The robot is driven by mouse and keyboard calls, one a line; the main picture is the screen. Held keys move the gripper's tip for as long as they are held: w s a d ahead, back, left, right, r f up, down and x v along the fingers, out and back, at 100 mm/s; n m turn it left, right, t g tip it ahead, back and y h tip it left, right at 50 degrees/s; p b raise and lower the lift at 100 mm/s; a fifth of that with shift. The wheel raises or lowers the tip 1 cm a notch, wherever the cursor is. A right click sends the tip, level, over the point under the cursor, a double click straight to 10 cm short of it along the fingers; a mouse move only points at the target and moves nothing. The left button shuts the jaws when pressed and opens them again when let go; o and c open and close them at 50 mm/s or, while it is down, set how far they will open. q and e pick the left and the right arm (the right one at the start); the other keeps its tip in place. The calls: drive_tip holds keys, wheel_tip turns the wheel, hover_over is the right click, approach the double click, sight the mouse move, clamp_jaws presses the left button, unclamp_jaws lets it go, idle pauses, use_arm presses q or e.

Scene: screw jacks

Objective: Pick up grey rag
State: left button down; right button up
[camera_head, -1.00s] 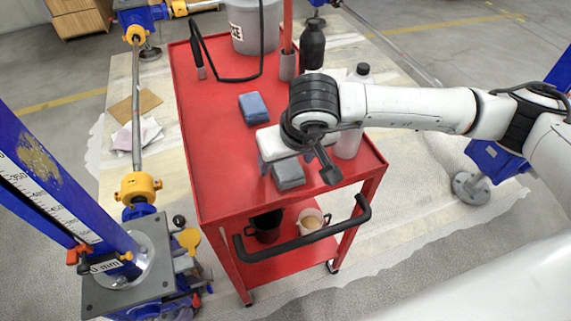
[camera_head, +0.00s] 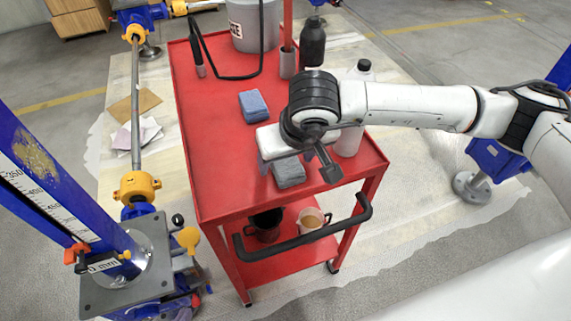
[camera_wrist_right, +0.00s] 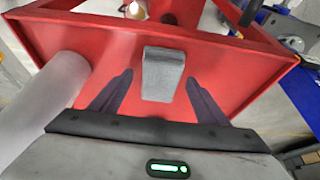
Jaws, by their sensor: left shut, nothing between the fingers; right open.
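The grey rag (camera_head: 290,172) is a small folded block lying on the red cart's top near its front edge. In the right wrist view the grey rag (camera_wrist_right: 163,74) lies centred between the two dark fingers. My right gripper (camera_head: 318,160) is over the front of the cart beside the rag, with one dark finger showing to the rag's right. In the wrist view my right gripper (camera_wrist_right: 160,78) is open, with a visible gap on each side of the rag. My left gripper is not in view.
A blue folded rag (camera_head: 254,106) lies farther back on the red cart (camera_head: 215,150). A white bottle (camera_head: 349,140) stands right of the gripper, and a dark bottle (camera_head: 312,45) behind it. A grey bucket (camera_head: 252,25) is at the back. The cart's left side is mostly clear.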

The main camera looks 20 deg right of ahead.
sight(287, 163)
idle(0.4)
drive_tip(key=c, duration=1.1)
wheel_tip(287, 163, up, 10)
drive_tip(key=shift+r+p, duration=0.25)
drive_tip(key=shift+p, duration=0.05)
drive_tip(key=shift+c, duration=0.2)
